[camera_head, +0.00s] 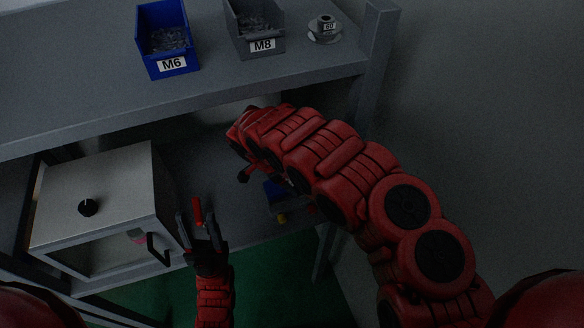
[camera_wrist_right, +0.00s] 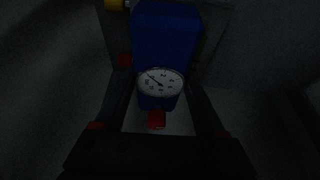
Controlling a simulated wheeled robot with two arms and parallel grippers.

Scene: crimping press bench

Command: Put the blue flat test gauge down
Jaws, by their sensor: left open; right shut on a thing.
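The gauge (camera_wrist_right: 160,83), with a round white dial and a blue body, sits between the two dark fingers of my right gripper (camera_wrist_right: 162,76) in the right wrist view. The gripper is shut on it. A larger blue block-like thing (camera_wrist_right: 165,35) lies just beyond the dial; I cannot tell whether it belongs to the gauge. In the head view, a blue thing (camera_head: 273,192) shows partly behind my right arm, which hides most of the right gripper. My left gripper (camera_head: 198,222) is open and empty, beside the box's handle.
A pale box (camera_head: 105,190) with a black knob, window front and dark handle stands on the lower surface at left. The upper shelf (camera_head: 85,95) holds a blue M6 bin (camera_head: 167,42), a grey M8 bin (camera_head: 257,28) and a small round part (camera_head: 326,30). Green floor shows below.

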